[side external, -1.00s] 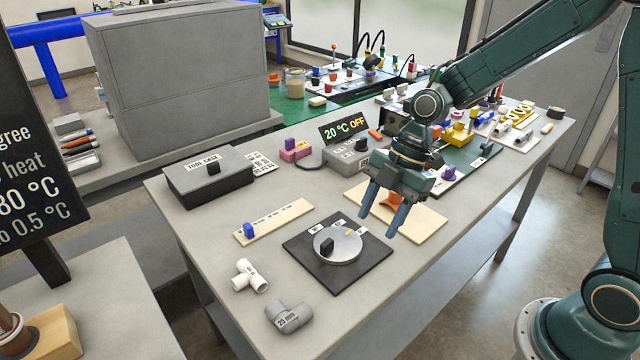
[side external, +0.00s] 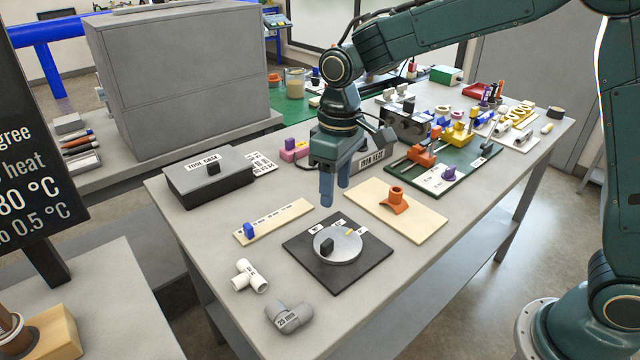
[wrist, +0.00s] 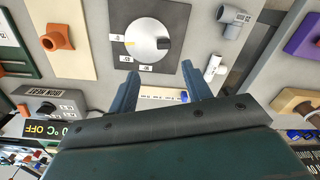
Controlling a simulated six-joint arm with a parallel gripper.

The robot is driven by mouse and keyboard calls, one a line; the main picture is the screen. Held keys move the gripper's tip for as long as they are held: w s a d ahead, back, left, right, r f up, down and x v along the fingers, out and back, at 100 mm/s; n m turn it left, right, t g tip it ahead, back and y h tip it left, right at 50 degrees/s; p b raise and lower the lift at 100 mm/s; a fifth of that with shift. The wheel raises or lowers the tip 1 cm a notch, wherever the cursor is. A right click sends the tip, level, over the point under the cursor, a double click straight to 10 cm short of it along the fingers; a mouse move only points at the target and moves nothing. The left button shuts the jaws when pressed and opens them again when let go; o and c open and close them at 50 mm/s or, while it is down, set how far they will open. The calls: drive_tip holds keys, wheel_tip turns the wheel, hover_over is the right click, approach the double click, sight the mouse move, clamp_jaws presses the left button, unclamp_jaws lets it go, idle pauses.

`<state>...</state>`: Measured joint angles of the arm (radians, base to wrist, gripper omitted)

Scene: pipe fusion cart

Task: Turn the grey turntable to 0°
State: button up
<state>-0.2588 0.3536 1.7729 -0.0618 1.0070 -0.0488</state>
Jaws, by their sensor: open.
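The grey turntable (side external: 338,244) is a round disc on a black square base (side external: 347,279) at the table's front. A black block-like knob (side external: 327,246) stands on its left side, and a yellow mark (side external: 349,233) lies near its back right rim.
A wooden board with an orange saddle piece (side external: 395,200) lies right of the turntable. A wooden strip with a blue block (side external: 250,230) lies left. A white tee (side external: 250,276) and grey elbow (side external: 289,316) lie front left. The tool case (side external: 207,178) stands behind left.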

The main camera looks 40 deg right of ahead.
sight(327, 242)
drive_tip(key=shift+w+a+r+m, duration=0.2)
drive_tip(key=shift+a+r+m, duration=0.45)
drive_tip(key=shift+m, duration=0.55)
drive_tip(key=shift+f, duration=0.15)
wheel_tip(327, 242, down, 14)
drive_tip(key=shift+r, duration=0.2)
drive_tip(key=c, duration=1)
